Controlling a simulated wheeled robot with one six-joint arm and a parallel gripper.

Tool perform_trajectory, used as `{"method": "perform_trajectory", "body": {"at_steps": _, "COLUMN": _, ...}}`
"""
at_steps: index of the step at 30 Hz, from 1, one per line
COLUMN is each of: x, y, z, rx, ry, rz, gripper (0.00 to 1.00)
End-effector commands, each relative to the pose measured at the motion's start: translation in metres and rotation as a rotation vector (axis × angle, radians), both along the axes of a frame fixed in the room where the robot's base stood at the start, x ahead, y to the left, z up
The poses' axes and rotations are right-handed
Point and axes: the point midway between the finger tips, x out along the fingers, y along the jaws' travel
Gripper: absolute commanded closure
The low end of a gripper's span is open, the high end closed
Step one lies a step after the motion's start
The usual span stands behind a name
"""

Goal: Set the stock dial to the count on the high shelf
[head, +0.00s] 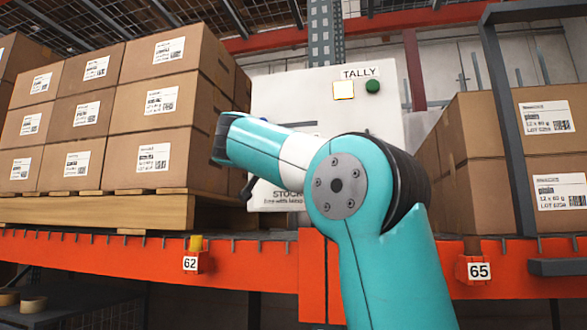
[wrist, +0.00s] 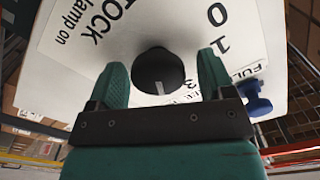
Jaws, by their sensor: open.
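The stock dial (wrist: 158,68) is a round black knob on a white panel (head: 285,95). Its white pointer mark faces the bottom of the wrist view. The digits 0 and 1 show to its right, and a digit like 3 is partly hidden below. My gripper (wrist: 162,62) is open, with one green finger on each side of the knob; I cannot tell whether they touch it. In the head view my arm hides the dial. The panel carries a TALLY label, a lit pale-yellow square (head: 343,91) and a green button (head: 372,87).
Stacked cartons (head: 85,115) stand on a wooden pallet (head: 100,211) at left, on an orange beam (head: 260,270). More cartons (head: 540,150) stand at right behind a grey post (head: 508,130). A blue knob (wrist: 256,98) sticks out close to the right finger.

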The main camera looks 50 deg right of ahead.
Motion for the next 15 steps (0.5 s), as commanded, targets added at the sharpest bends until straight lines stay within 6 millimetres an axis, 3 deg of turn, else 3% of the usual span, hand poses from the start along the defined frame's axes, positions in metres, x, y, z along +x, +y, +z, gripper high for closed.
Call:
{"method": "perform_trajectory", "body": {"at_steps": 9, "x": 0.0007, "y": -0.0025, "z": -0.0003, "rx": 0.0, "ry": 0.0, "rz": 0.001, "gripper": 0.25}}
{"method": "perform_trajectory", "body": {"at_steps": 15, "x": 0.0005, "y": -0.0025, "z": -0.0002, "rx": 0.0, "ry": 0.0, "rz": 0.0, "gripper": 0.71}}
